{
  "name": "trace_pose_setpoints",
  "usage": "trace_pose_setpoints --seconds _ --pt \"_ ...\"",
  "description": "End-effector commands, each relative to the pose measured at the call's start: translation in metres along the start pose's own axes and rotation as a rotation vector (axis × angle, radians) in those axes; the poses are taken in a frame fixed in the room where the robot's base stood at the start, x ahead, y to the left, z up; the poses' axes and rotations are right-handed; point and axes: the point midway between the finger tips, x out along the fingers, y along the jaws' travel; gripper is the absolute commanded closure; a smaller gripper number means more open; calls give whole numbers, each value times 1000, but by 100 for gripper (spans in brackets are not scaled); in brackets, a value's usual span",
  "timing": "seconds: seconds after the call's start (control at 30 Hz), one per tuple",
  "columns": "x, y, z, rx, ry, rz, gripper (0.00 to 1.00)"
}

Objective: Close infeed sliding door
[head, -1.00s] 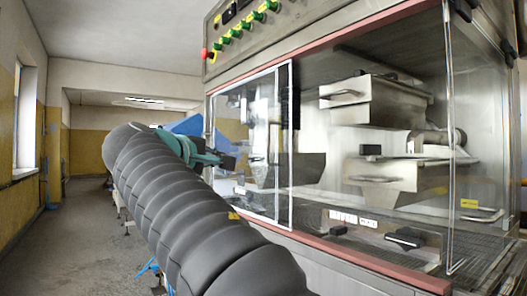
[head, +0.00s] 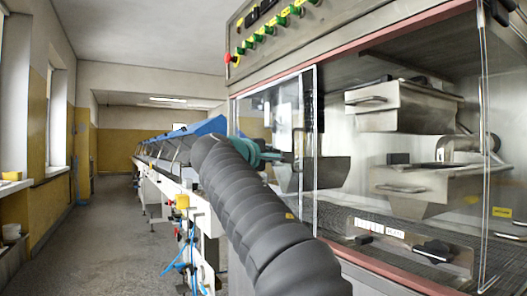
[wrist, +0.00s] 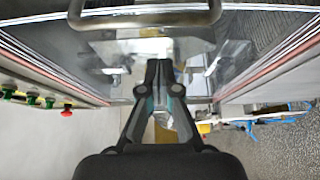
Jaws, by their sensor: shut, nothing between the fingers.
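The infeed sliding door seems to be the clear panel with pale edges (head: 284,104) at the left end of the enrober's front in the head view. To its right the front looks open, with the steel interior in plain sight. My gripper (head: 276,157) is at the door's left part, partly behind my grey arm; I cannot tell there whether it touches the door. In the wrist view my gripper (wrist: 160,68) has its fingers together and empty, pointing between clear panel edges at left and right. The door's lower left is hidden by my arm.
Steel hoppers with bar handles (head: 398,108) stand inside the machine. A control panel with green knobs and a red button (head: 228,58) is above. Another clear panel edge (head: 484,150) stands at right. A conveyor line (head: 165,158) runs back at left beside free floor (head: 110,225).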

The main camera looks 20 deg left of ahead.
Motion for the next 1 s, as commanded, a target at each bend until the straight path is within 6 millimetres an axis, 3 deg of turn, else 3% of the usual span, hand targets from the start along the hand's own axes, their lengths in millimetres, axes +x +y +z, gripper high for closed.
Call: trace_pose_setpoints --seconds 0.5,1.0 --pt "-14 1 32 1 3 0 100" --pt "-16 0 34 2 3 1 100"
